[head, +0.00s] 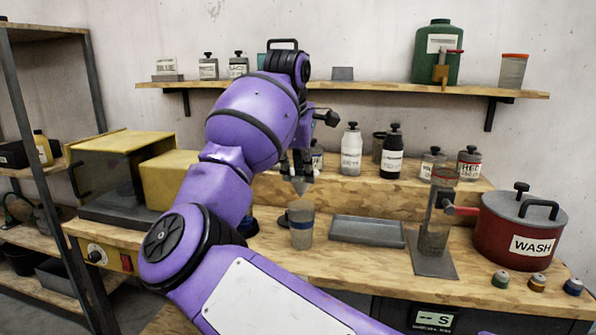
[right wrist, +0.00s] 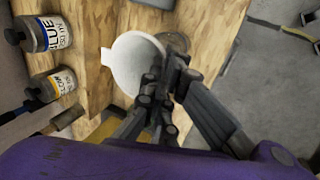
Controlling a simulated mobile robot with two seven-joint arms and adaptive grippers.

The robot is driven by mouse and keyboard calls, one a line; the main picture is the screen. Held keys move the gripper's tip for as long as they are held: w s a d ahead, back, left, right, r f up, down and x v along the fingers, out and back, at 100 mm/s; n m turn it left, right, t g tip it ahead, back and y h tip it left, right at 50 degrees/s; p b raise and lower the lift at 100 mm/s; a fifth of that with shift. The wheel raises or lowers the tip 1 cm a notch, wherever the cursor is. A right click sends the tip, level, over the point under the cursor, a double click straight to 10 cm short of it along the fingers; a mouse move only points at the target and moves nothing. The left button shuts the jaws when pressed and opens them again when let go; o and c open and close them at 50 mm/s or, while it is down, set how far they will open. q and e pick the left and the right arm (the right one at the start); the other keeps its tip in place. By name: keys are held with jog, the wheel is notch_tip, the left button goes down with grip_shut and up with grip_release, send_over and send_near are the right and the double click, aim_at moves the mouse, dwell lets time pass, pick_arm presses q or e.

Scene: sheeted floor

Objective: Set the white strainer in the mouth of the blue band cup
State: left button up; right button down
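The blue band cup (head: 301,230) stands upright on the wooden bench in the head view, clear-walled with a blue band near its top. My right gripper (head: 298,172) is above the cup, pointing down, with the white strainer (head: 301,187) at its fingertips. The strainer hangs over the cup's mouth, with a small gap seeming to show between them. In the right wrist view the strainer (right wrist: 137,64) is a round white bowl, and the fingers (right wrist: 165,72) are closed at its edge. A greyish round shape beside it may be the cup, partly hidden. My left gripper is out of view.
A grey tray (head: 367,231) lies right of the cup, then a metal stand (head: 433,262) and a red WASH pot (head: 520,232). A yellow box (head: 168,178) is at left. Bottles (head: 351,152) stand on the raised ledge behind.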

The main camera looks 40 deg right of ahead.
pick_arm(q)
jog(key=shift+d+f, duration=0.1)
pick_arm(e)
jog(key=shift+f+t+h+b, duration=0.4)
jog(key=shift+h+b, duration=0.1)
jog(key=shift+b, duration=0.6)
pick_arm(q)
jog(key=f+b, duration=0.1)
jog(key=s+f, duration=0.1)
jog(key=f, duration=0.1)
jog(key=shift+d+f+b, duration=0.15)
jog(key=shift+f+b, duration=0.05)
jog(key=shift+b, duration=0.15)
pick_arm(e)
notch_tip(320, 180, down, 4)
jog(key=shift+r, duration=0.25)
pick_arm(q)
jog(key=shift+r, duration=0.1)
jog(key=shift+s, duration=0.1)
pick_arm(e)
jog(key=shift+f, duration=0.1)
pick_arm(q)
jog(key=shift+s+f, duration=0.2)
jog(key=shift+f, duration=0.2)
pick_arm(e)
jog(key=shift+f, duration=0.35)
